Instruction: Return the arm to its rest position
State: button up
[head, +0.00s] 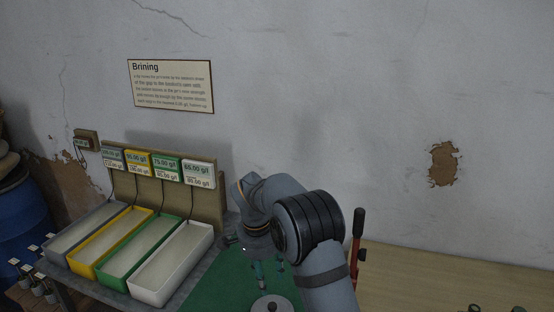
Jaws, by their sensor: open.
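My arm (318,255) rises from the bottom of the head view, bends over and points down above a green mat (217,290). My gripper (269,276) hangs at its end, with two teal fingertips apart and nothing seen between them. It is to the right of the white tray. A round grey lid-like thing with a dark knob (271,305) shows just below the fingertips at the bottom edge. I cannot tell the gap between them. My arm hides part of the mat and the bench behind it.
Grey, yellow, green and white trays (174,290) stand at left before a panel (207,205) with digital displays. The wooden tabletop (430,283) at right is mostly clear. A blue barrel (22,210) stands far left.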

aim_at(272, 305)
jog(key=f, duration=0.4)
jog(key=d+f, duration=0.1)
jog(key=f, duration=0.3)
jog(key=w+f, duration=0.1)
jog(key=f, duration=0.3)
jog(key=shift+d, duration=0.15)
jog(key=s+d+r+n+p, duration=0.1)
jog(key=s+r+p, duration=0.1)
jog(key=r, duration=0.4)
jog(key=s+d+r+n+p, duration=0.1)
jog(key=s+d+r+p, duration=0.1)
jog(key=r, duration=0.4)
jog(key=s+d+r+p, duration=0.2)
jog(key=r+p, duration=0.1)
jog(key=r, duration=0.4)
jog(key=shift+n+p, duration=0.4)
